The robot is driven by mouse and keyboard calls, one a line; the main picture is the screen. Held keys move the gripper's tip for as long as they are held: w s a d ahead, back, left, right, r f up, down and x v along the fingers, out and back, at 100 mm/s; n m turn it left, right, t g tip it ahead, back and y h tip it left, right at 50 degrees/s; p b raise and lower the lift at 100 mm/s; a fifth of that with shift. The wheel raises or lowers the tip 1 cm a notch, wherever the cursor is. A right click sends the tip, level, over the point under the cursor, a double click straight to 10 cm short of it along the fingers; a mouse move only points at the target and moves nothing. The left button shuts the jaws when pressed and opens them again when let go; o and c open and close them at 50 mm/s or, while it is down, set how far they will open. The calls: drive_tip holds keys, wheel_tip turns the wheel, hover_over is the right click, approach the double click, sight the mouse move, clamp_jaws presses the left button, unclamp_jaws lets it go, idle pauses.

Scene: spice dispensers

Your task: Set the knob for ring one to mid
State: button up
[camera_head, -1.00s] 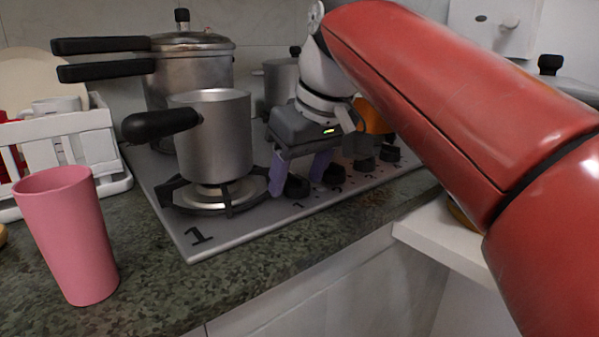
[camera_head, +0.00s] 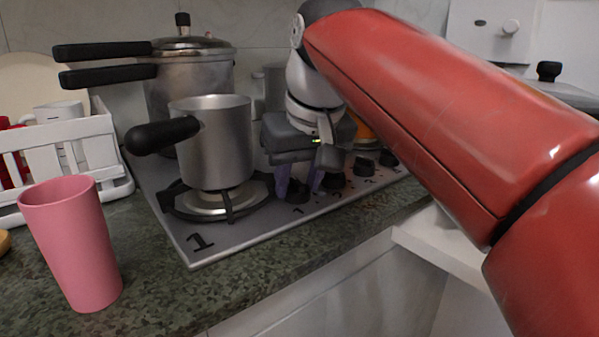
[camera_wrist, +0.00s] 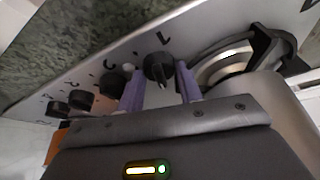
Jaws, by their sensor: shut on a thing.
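The ring one knob (camera_wrist: 157,67) is a black dial on the grey stove top, beside a printed 1. In the wrist view it sits between the two purple fingers of my gripper (camera_wrist: 160,80), which is shut on it. The knob's raised grip points down toward my palm in that view. In the head view my gripper (camera_head: 299,181) reaches down to the front row of knobs, and the knob (camera_head: 297,192) shows partly between the fingers. Ring one (camera_head: 214,206), the front left burner, carries a silver pot (camera_head: 216,145) with a black handle.
Other black knobs (camera_head: 335,181) stand in a row to the right, close to my gripper. A pressure cooker (camera_head: 190,70) stands behind the pot. A pink cup (camera_head: 72,240) and a white rack (camera_head: 70,150) are at left. The counter's front strip (camera_head: 270,250) is clear.

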drive_tip(key=shift+a+m+h+p, duration=0.15)
drive_tip(key=shift+m+h+p, duration=0.7)
drive_tip(key=shift+m, duration=1.45)
drive_tip(key=o, duration=1)
drive_tip(key=v, duration=0.7)
drive_tip(key=shift+s+r, duration=0.2)
drive_tip(key=shift+r, duration=0.15)
